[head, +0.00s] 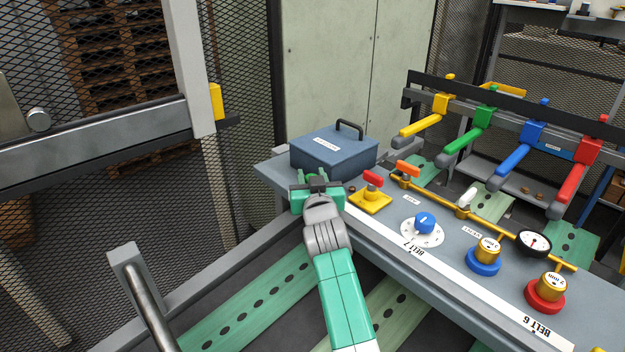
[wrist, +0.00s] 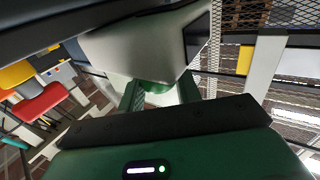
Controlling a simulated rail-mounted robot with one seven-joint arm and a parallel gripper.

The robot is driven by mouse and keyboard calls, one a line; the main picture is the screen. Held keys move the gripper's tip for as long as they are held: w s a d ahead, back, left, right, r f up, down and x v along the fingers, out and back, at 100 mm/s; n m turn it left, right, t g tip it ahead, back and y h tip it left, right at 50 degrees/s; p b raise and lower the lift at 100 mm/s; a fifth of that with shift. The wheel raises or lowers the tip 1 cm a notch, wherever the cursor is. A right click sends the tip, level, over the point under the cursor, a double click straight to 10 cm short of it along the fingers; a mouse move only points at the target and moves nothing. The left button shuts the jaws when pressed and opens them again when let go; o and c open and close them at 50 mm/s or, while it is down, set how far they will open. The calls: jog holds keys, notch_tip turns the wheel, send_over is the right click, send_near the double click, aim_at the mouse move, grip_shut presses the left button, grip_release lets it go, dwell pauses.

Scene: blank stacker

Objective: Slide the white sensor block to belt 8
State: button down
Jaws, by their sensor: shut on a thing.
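The white sensor block (wrist: 145,48) fills the upper middle of the wrist view, a pale block with a dark face on its right side. A green part shows at its lower edge, between my fingers. My gripper (wrist: 160,98) is shut on the block. In the head view my gripper (head: 318,186) is at the far left end of the white label strip (head: 460,290), in front of the blue box, and I cannot make out the block there. The strip reads BELT 7 and BELT 6; no belt 8 label is visible.
A blue box (head: 325,158) with a black handle stands just behind my gripper. A yellow base with a red lever (head: 371,198) is close on the right. A blue dial (head: 424,222), gauge (head: 533,242) and brass knobs lie further right. Perforated green belts (head: 250,310) run below.

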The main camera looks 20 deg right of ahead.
jog(key=c, duration=1.4)
grip_release()
jog(key=shift+a+f, duration=0.1)
jog(key=shift+f, duration=0.1)
jog(key=o, duration=0.4)
jog(key=shift+w+r, duration=0.15)
jog(key=shift+w, duration=0.1)
jog(key=shift+s+a, duration=0.1)
jog(key=shift+s, duration=0.45)
jog(key=p+v, duration=0.1)
jog(key=v, duration=0.5)
jog(key=shift+s+a+p, duration=0.2)
jog(key=shift+s+p, duration=0.2)
